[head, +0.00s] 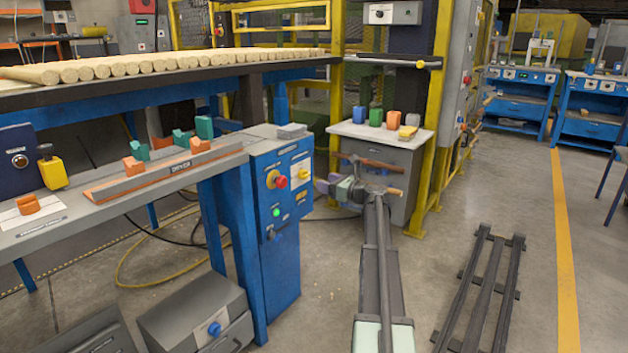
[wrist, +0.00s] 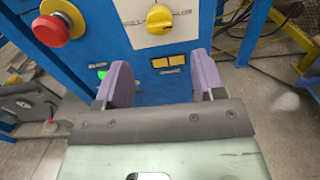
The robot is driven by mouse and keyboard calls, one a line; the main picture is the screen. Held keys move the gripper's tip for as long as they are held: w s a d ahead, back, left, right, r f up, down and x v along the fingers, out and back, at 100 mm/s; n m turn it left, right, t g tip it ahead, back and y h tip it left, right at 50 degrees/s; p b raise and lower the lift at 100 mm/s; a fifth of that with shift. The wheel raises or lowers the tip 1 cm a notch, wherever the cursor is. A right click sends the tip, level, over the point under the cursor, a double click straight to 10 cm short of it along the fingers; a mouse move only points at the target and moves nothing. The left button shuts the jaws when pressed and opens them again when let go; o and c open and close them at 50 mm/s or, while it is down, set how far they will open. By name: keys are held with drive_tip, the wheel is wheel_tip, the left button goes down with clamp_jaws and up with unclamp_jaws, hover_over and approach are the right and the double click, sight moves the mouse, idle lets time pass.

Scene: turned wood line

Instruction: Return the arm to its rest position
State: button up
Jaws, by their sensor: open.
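My arm (head: 383,270) reaches forward from the bottom of the head view, over open floor. My gripper (head: 324,187) is at its far end, turned left toward the blue control cabinet (head: 268,230). In the wrist view my gripper (wrist: 162,82) shows two purple fingers set wide apart with nothing between them. It is open and empty. The cabinet front fills the view beyond the fingers, with a red knob (wrist: 52,26), a yellow rotary switch (wrist: 160,20) and a lit green button (wrist: 102,74). I see no contact between the fingers and the cabinet.
A grey cabinet (head: 370,160) with coloured blocks on top stands just behind my gripper. A bench with an orange-edged rack (head: 165,172) and a table of wooden rods (head: 160,66) are at left. Dark rails (head: 480,290) lie on the floor at right, near open floor.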

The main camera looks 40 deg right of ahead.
drive_tip(key=shift+v, duration=1.15)
